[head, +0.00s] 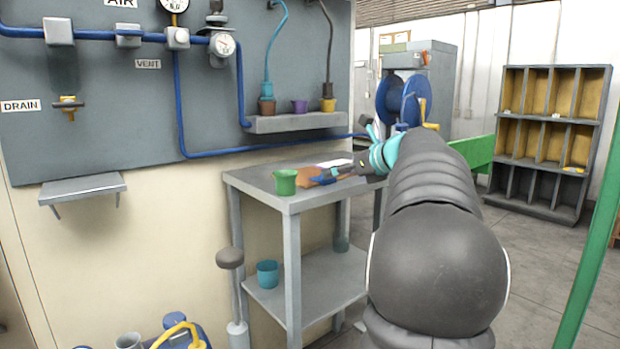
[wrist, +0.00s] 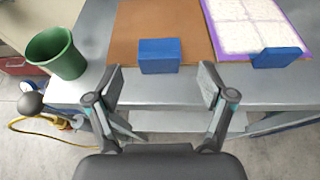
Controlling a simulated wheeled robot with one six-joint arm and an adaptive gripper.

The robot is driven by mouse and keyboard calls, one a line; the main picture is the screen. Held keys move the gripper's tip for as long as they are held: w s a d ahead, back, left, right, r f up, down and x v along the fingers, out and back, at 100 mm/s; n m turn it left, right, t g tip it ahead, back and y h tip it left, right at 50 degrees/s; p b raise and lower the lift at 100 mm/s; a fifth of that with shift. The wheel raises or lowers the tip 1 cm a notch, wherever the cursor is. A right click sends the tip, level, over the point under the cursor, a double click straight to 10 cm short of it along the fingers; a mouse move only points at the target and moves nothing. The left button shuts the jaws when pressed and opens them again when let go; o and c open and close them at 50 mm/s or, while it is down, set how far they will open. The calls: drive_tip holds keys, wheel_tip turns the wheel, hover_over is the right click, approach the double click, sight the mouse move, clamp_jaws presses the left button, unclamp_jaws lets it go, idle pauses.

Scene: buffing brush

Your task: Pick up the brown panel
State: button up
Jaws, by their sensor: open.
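The brown panel (wrist: 165,25) lies flat on the grey metal table in the wrist view. A blue block (wrist: 160,56) sits at its near edge. In the head view the brown panel (head: 308,178) shows only in part, beside the green cup and partly behind my gripper (head: 335,174). In the wrist view my gripper (wrist: 160,105) is open and empty. Its fingers are spread on either side of the blue block's line, short of the block in the picture. I cannot tell its exact height above the table edge.
A green cup (wrist: 57,53) stands left of the panel. A white panel with a purple border (wrist: 258,25) and its own blue block (wrist: 277,58) lie to the right. The table (head: 262,190) has a lower shelf with a teal cup (head: 267,273). A grey-topped post (head: 230,258) stands at its left.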

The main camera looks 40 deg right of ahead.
approach(308, 176)
drive_tip(key=shift+w+d+f, duration=0.15)
drive_tip(key=shift+w+f, duration=0.3)
drive_tip(key=shift+w, duration=0.1)
drive_tip(key=shift+w+d+f, duration=0.15)
drive_tip(key=shift+w+f, duration=0.3)
drive_tip(key=shift+w, duration=0.15)
drive_tip(key=c, duration=1.3)
drive_tip(key=shift+r, duration=0.1)
